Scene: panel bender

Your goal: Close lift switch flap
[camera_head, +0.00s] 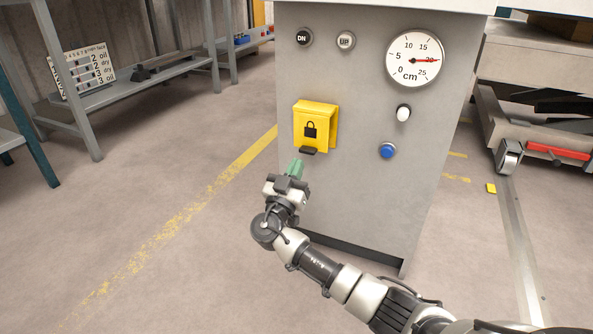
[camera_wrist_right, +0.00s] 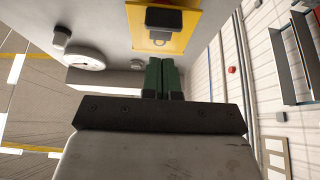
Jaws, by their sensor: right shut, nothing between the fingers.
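The yellow switch flap (camera_head: 311,123) with a padlock symbol and a dark tab at its lower edge is on the front of the grey cabinet (camera_head: 360,200). In the head view it appears to lie down over its yellow backing, though I cannot tell whether it is fully flat. My right gripper (camera_head: 295,167), with green fingers, is just below the flap's tab, shut and empty. In the right wrist view the closed fingers (camera_wrist_right: 162,78) point at the yellow flap (camera_wrist_right: 178,22) and its dark tab, with a small apparent gap. My left gripper is not in view.
The cabinet also carries DN (camera_head: 304,38) and UP (camera_head: 346,41) buttons, a round cm gauge (camera_head: 414,59), a white-tipped toggle (camera_head: 403,113) and a blue button (camera_head: 388,151). A grey shelf (camera_head: 150,75) stands at left. The floor left of the cabinet is clear.

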